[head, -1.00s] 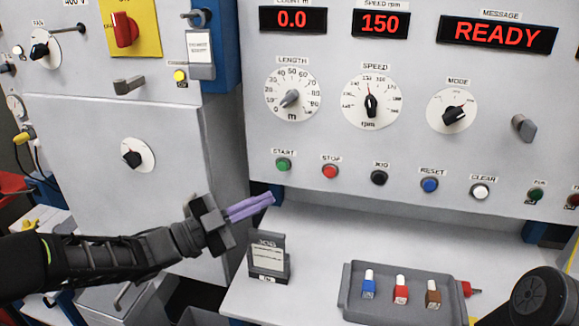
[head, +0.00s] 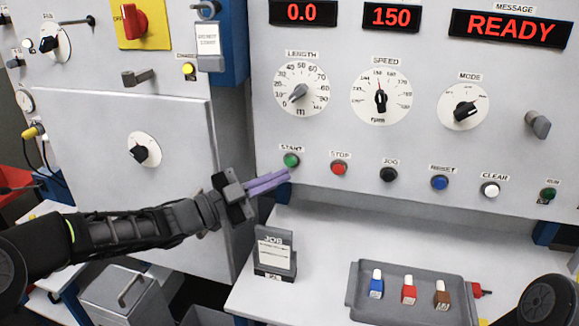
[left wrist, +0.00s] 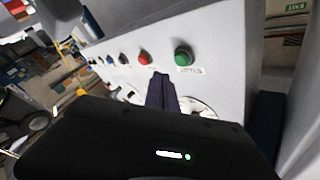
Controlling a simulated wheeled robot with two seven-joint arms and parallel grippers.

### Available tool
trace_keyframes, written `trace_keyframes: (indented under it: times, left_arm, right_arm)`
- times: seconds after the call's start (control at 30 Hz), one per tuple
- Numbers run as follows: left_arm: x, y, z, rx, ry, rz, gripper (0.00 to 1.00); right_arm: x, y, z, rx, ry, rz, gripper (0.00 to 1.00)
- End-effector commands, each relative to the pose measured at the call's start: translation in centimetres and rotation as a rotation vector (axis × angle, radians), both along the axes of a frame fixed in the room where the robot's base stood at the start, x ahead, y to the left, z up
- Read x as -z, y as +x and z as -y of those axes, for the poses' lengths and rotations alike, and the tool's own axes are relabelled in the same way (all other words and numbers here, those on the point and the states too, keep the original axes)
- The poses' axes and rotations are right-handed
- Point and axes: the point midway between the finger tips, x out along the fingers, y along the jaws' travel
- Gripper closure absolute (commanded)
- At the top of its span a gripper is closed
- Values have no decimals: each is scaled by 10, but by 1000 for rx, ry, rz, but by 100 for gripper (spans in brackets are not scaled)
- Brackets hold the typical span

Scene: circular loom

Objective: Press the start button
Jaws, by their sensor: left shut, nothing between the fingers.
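The green start button (head: 291,160) is on the grey control panel, below its START label and left of the red stop button (head: 339,168). In the left wrist view the green button (left wrist: 183,57) is just beyond and right of my fingertips. My left gripper (head: 287,175) is shut and empty, its purple fingers together and pointing right, just below the start button in the head view. It also shows in the left wrist view (left wrist: 160,78). I see no clear contact with the button. My right gripper is not in view.
The JOG (head: 388,174), RESET (head: 439,182) and CLEAR (head: 489,189) buttons continue the row. Below are a job card stand (head: 275,256) and a grey tray (head: 362,306) with several coloured pieces. The displays read 0.0, 150 and READY (head: 510,28).

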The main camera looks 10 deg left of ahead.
Motion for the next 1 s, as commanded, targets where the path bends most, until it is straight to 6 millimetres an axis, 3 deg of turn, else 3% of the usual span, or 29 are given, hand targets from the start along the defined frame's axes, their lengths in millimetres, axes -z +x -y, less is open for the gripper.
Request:
trace_keyframes:
  times: [0.3, 1.0]
  left_arm:
    - [0, 19, 2, -1, 1, -1, 100]
    - [0, 19, 2, 0, 1, -1, 100]
  right_arm:
    - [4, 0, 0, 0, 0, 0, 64]
    - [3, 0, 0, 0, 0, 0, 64]
